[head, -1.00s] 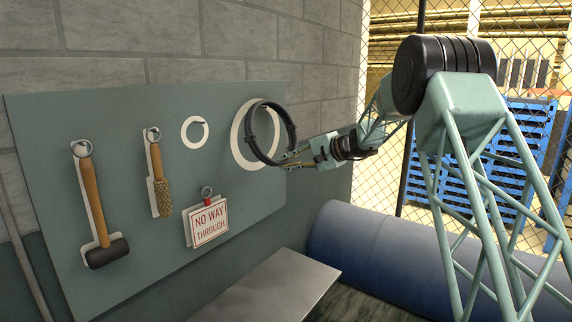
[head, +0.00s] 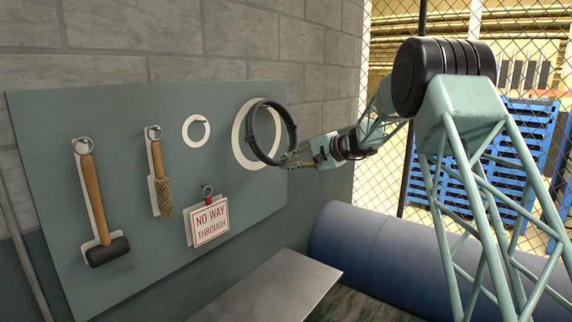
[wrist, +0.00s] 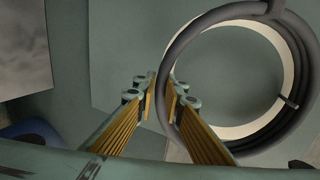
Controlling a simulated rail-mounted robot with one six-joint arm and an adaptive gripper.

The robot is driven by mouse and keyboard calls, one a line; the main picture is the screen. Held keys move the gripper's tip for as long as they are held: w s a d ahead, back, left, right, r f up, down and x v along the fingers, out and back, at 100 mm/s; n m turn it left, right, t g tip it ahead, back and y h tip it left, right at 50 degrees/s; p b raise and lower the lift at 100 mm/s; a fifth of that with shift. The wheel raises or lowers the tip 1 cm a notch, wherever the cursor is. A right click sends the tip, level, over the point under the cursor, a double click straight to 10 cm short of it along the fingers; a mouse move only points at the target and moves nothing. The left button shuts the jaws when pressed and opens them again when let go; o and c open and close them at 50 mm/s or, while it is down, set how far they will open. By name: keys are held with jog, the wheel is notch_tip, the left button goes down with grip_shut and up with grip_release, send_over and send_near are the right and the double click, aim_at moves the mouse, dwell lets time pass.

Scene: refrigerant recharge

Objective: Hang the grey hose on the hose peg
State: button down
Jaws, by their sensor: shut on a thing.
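The grey hose (head: 292,126) is a dark coiled ring with straps. It is held in front of the large white ring outline (head: 237,127) at the right end of the green board. My gripper (head: 285,160) is shut on the lower right part of the coil. In the wrist view the coil (wrist: 169,72) passes by the fingertips (wrist: 165,88), and the white outline (wrist: 236,131) shows behind it. The coil overlaps the outline but is offset to the right in the head view.
The board (head: 130,110) also holds a hammer (head: 95,205), a brush-like tool (head: 160,180) and a "NO WAY THROUGH" sign (head: 210,222). A small white ring outline (head: 187,133) has a bare peg. A grey tabletop (head: 275,290) and a blue cylinder (head: 385,250) lie below.

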jog(key=shift+a+f+b, duration=0.15)
jog(key=shift+f+b, duration=0.35)
jog(key=shift+f, duration=0.35)
dwell(0.3)
jog(key=c, duration=2.6)
grip_release()
jog(key=shift+w, duration=0.2)
jog(key=shift+r, duration=0.25)
jog(key=shift+s+d+r, duration=0.2)
jog(key=shift+d+r, duration=0.05)
jog(key=shift+r, duration=0.05)
jog(key=v, duration=1.1)
jog(key=shift+d, duration=0.15)
jog(key=shift+s, duration=0.15)
